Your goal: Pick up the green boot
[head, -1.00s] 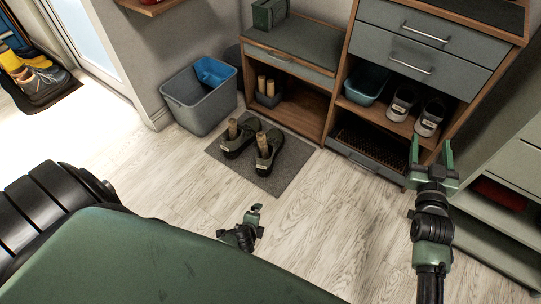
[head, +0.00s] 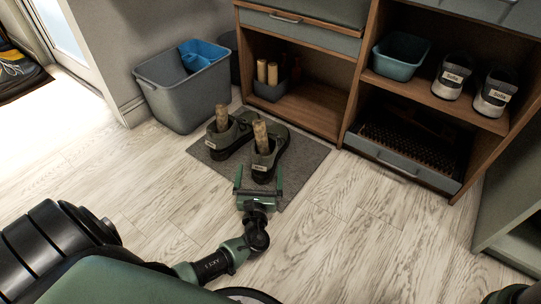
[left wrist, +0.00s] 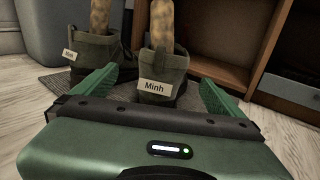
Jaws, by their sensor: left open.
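Two dark green boots stand upright on a grey mat (head: 307,158), each with a wooden post rising from its top. The right boot (head: 266,164) is nearest my left gripper; in the left wrist view this boot (left wrist: 163,74) has a label reading "Minh". The left boot (head: 225,136) stands beside it and also shows in the left wrist view (left wrist: 92,53). My left gripper (head: 258,180) is open, just in front of the right boot. In the wrist view its fingers (left wrist: 160,85) are spread to either side of that boot, not closed on it. My right gripper is out of view.
A grey bin (head: 186,92) with a blue insert stands left of the mat. Behind is a wooden shelf unit (head: 347,92) holding a teal tub (head: 401,55) and labelled shoes (head: 452,77). Open floor lies left and right of the mat.

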